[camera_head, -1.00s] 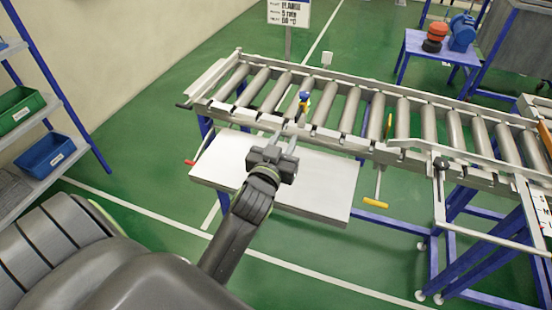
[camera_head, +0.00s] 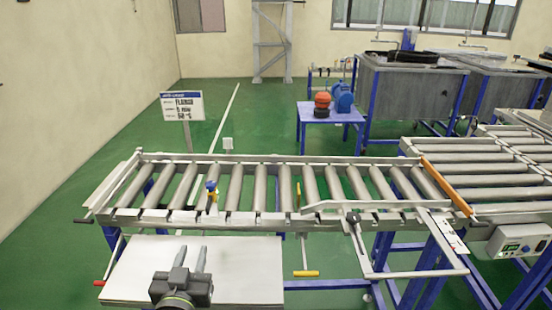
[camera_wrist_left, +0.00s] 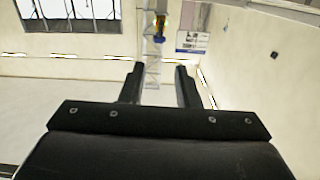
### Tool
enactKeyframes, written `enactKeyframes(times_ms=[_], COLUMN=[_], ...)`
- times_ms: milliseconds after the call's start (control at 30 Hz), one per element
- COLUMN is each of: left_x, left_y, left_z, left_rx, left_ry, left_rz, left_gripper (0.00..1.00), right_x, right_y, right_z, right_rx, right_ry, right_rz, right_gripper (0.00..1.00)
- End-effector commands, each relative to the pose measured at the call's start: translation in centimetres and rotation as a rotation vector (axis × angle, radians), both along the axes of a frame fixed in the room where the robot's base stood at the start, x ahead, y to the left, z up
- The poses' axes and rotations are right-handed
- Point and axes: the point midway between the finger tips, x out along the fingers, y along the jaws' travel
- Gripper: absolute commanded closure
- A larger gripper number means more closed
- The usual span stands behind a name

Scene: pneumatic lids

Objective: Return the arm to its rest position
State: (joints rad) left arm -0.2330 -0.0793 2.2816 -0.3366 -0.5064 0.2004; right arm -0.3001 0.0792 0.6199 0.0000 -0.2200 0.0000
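My left gripper (camera_head: 191,258) is at the bottom left of the head view, over the white shelf board (camera_head: 245,262) in front of the roller conveyor (camera_head: 262,222). Its two fingers are apart with nothing between them. In the left wrist view the fingers (camera_wrist_left: 160,84) also stand apart and empty, facing the room's walls. A blue-and-yellow valve handle (camera_head: 211,194) stands on the conveyor's front rail, beyond the fingers. My right gripper is in neither view.
A sign (camera_head: 183,106) stands behind the conveyor's left end. A blue table (camera_head: 332,114) with a red-and-black item and a blue item stands farther back. Grey tanks (camera_head: 412,92) are at the back right. A control box (camera_head: 515,246) is at the right. Green floor is open at left.

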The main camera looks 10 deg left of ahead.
Motion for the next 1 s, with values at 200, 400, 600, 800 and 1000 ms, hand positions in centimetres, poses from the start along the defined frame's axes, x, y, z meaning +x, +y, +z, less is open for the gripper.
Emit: enactKeyframes(times_ms=[200,400,600,800,1000], left_x=[-2.1,-8.5,-15.6,-22.0,-22.1], left_y=[1.1,2.5,2.8,2.6,2.9], left_z=[-3.5,-10.5,-14.8,-16.9,-21.2], left_rx=[-0.015,-0.048,-0.070,-0.085,-0.095], left_ry=[0.175,0.571,0.911,1.178,1.249], left_rz=[0.016,0.026,0.003,-0.032,-0.042], left_gripper=[0.71,0.71,0.71,0.71,0.71], right_x=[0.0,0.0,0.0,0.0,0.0], right_y=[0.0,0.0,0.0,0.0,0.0], right_z=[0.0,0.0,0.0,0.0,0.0], right_rx=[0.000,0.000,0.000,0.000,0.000], right_ry=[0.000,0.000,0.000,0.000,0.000], right_rz=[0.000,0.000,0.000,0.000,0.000], right_gripper=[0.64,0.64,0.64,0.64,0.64])
